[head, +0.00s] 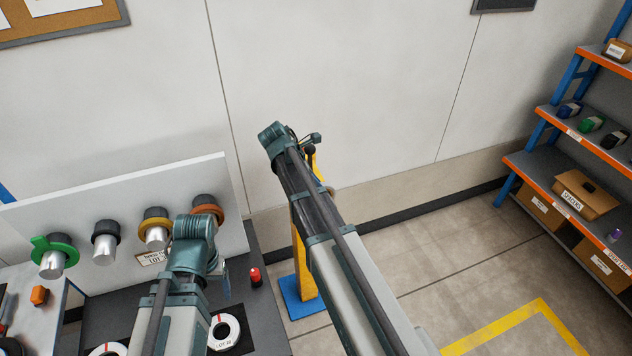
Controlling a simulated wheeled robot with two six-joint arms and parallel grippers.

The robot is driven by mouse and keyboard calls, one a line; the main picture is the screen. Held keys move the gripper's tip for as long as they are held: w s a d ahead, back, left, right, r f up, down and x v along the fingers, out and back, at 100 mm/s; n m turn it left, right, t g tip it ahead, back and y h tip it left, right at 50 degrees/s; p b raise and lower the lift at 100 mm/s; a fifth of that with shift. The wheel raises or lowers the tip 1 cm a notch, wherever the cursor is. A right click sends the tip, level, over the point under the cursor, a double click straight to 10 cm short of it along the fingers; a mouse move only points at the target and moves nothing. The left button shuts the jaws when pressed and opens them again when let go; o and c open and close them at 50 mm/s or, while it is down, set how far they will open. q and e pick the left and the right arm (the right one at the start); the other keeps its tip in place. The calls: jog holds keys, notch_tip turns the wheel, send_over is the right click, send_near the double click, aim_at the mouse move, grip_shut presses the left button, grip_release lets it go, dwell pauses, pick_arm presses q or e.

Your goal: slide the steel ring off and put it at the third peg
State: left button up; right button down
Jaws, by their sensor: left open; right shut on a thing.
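Several pegs stick out from a white board (120,188) at the left. The first from the left carries a green ring (58,246), the second peg (105,240) is bare, and the third carries a yellow ring (153,222). The fourth carries an orange ring (207,208), partly behind my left wrist. My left gripper (226,281) is open, in front of the board's right part and largely covered by its arm. My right arm reaches in front of a yellow stand (303,262); its fingers are hidden behind its wrist. I cannot make out the steel ring.
White discs (224,317) lie on the dark bench (262,312), which also holds a red-topped object (255,277). An orange block (39,295) sits at the left. Shelving (545,180) with boxes stands right; the floor before it is clear.

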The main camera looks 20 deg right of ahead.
jog(key=shift+s, duration=0.1)
jog(key=shift+s+a, duration=0.15)
jog(key=shift+s, duration=2.05)
jog(key=shift+s+a, duration=0.1)
jog(key=shift+s, duration=2.1)
jog(key=shift+s, duration=0.1)
jog(key=s, duration=0.8)
jog(key=shift+s+a, duration=0.25)
jog(key=shift+s, duration=0.15)
jog(key=shift+s, duration=0.1)
jog(key=shift+s, duration=0.35)
